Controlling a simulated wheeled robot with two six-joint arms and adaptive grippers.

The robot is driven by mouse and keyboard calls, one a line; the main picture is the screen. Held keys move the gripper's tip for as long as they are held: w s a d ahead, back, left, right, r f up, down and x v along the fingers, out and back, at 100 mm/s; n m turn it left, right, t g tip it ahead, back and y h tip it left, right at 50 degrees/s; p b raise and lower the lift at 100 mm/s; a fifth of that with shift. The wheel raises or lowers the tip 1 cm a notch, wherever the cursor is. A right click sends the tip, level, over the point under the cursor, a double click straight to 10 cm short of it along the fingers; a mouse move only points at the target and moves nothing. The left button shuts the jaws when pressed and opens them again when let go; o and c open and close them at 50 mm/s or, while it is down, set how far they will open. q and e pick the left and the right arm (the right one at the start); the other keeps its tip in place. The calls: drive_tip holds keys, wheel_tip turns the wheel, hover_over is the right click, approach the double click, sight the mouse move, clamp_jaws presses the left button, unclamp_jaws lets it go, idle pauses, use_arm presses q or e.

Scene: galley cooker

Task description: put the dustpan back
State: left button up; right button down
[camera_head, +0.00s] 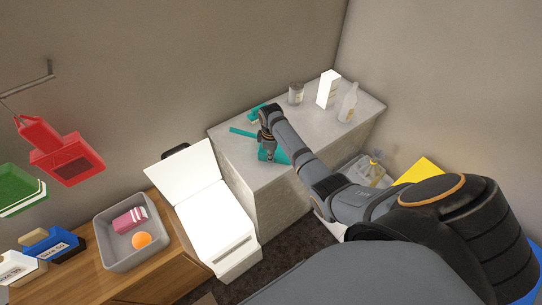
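A teal object, which looks like the dustpan (270,155), lies on the grey stone-like counter (235,165), partly hidden by my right gripper. A teal bar, perhaps its handle (242,132), sticks out to the left, and another teal piece (254,116) shows behind; I cannot tell whether they are all one thing. My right gripper (266,141) points down over the teal object. Its fingers are too small and covered to show whether they hold it. My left gripper is not in view.
A can (296,94), white carton (328,89) and bottle (348,103) stand along the counter's back right. A grey tray (128,235) sits on the wooden cabinet. Red items (62,150) hang near a wall hook (28,82).

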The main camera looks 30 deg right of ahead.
drive_tip(key=c, duration=2)
unclamp_jaws()
drive_tip(key=shift+f, duration=0.15)
drive_tip(key=o, duration=0.5)
wheel_tip(320, 180, up, 12)
drive_tip(key=shift+r+b, duration=0.15)
drive_tip(key=shift+b, duration=0.6)
